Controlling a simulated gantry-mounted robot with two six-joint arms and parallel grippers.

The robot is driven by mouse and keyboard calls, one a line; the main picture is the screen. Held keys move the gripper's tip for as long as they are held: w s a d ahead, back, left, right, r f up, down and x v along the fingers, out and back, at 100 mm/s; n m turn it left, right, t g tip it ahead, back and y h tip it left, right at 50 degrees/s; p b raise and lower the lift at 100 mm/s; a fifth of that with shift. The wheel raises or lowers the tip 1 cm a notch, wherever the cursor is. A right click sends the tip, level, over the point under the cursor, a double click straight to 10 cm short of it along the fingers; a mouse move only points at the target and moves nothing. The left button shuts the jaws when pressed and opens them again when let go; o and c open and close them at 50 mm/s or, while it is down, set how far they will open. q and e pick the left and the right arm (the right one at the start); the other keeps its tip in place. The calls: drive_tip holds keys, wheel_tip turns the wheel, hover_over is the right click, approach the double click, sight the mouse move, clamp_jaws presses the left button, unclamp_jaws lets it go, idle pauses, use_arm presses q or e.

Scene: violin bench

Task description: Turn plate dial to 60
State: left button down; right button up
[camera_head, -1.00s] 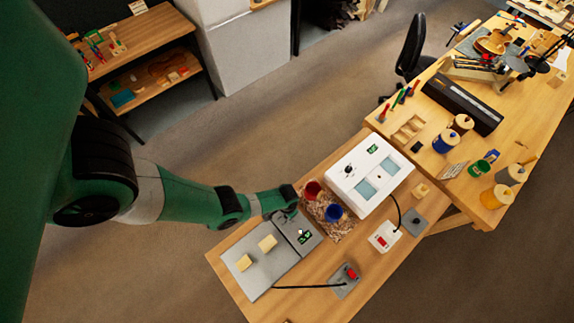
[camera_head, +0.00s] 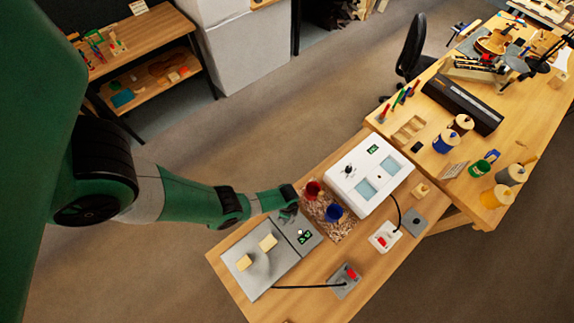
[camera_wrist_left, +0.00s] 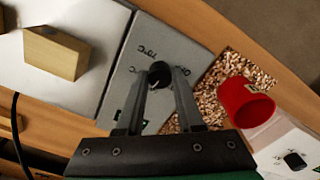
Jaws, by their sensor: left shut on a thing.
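The grey hot plate (camera_head: 250,268) lies on the near bench with a control panel (camera_head: 314,242) on its right side. The plate dial (camera_wrist_left: 159,72) is a dark round knob on that panel, with printed temperature marks around it in the left wrist view. My left gripper (camera_wrist_left: 159,84) has its two fingers closed on the dial's sides. In the head view the left gripper (camera_head: 290,212) is over the panel's far end and hides the dial. A small green display (camera_head: 305,237) is on the panel; its digits are too small to read. My right gripper is not in view.
Two light wooden blocks (camera_head: 268,242) rest on the plate. A white device (camera_head: 370,175) is beyond. A black cable runs to a red switch (camera_head: 351,272).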

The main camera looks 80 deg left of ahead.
use_arm(q)
drive_tip(key=m, duration=0.4)
drive_tip(key=shift+m, duration=0.3)
drive_tip(key=m, duration=0.4)
drive_tip(key=shift+m, duration=0.4)
drive_tip(key=c, duration=0.5)
unclamp_jaws()
drive_tip(key=shift+c, duration=0.2)
